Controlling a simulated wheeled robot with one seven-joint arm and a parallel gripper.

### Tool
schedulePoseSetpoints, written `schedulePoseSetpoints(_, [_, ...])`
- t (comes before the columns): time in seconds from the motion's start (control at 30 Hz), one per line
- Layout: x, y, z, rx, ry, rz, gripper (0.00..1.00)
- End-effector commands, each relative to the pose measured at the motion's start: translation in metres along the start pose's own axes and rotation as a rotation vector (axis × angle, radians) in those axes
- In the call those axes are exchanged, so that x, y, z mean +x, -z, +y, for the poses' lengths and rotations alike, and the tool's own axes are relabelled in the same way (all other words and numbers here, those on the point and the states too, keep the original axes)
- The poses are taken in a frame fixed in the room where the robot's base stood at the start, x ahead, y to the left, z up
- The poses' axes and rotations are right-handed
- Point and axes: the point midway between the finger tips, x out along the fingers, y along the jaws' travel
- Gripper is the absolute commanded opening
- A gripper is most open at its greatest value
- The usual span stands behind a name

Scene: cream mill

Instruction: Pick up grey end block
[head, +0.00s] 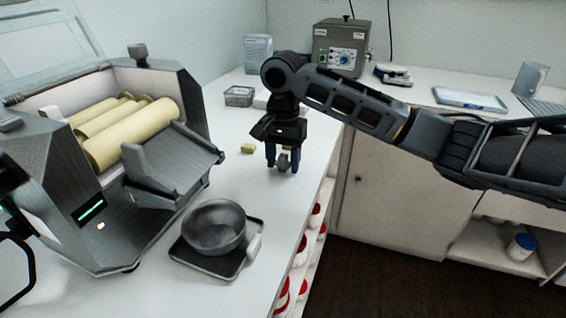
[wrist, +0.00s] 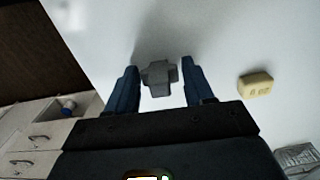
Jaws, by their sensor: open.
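The grey end block (wrist: 159,78) lies on the white bench, between the two blue fingers of my gripper (wrist: 160,88) in the wrist view. A gap shows on each side of it, so the fingers are open around it. In the head view my gripper (head: 283,163) points down at the bench near its front edge, and the grey end block (head: 284,161) shows between the fingers, partly hidden by them.
A small cream block (head: 248,148) lies just left of my gripper. The roller mill (head: 165,190) stands further left. A metal bowl (head: 214,227) sits on a dark tray (head: 190,258) in front. A wire basket (head: 239,96) and a grey device (head: 340,48) stand behind.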

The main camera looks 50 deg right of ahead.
Motion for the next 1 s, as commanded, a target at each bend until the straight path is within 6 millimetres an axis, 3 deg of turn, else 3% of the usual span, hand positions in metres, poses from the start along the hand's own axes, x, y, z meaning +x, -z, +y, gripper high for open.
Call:
schedulePoseSetpoints(0.1, [0.0,0.0,0.0,0.0,0.0,0.0,0.52])
schedulePoseSetpoints(0.53, [-0.001,0.0,0.0,0.0,0.0,0.0,0.12])
schedulePoseSetpoints(0.83, [-0.003,0.0,-0.001,-0.001,0.001,0.0,0.12])
schedulePoseSetpoints(1.0, [-0.016,-0.001,-0.001,-0.002,0.002,0.0,0.12])
